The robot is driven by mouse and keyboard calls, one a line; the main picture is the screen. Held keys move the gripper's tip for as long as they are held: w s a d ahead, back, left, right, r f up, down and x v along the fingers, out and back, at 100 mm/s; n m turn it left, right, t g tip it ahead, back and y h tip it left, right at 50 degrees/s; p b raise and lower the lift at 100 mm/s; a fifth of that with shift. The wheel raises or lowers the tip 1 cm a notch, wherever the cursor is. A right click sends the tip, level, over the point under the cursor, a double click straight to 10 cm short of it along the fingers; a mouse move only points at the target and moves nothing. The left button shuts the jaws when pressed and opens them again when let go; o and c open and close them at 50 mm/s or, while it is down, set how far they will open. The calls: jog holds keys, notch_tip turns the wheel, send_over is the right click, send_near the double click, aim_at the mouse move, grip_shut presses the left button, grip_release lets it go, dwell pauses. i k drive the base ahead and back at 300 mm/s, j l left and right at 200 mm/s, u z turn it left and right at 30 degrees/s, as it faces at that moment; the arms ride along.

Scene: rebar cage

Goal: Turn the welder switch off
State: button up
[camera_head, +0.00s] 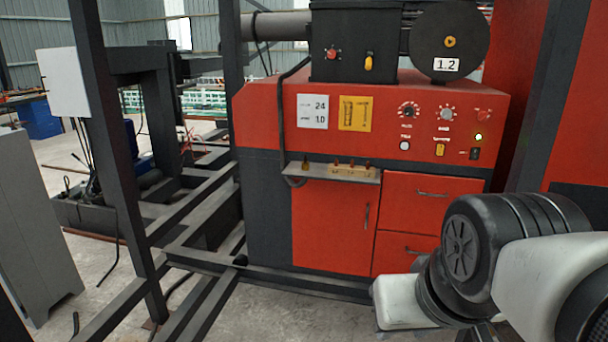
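The welder is a red and dark grey cabinet (265,120) in the middle and right of the head view. Its sloped upper front carries two round dials, the left one (408,110) and the right one (446,114). Below them are a white round button (404,145), a yellow rocker switch (440,150) and a small dark switch (475,154). The labels are too small to read, and switch positions are unclear. My arm shows at the lower right, below the panel; my gripper is not visible.
A shelf (330,171) with small brass parts juts out below the panel. A black wire feeder box (352,45) and a spool (449,40) sit on top. Dark steel frame bars (125,160) stand at left. A grey cabinet (30,190) stands far left.

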aim_at(483, 116)
jog(key=i, duration=0.8)
jog(key=i+z, duration=0.15)
jog(key=i, duration=0.6)
jog(key=j, duration=0.1)
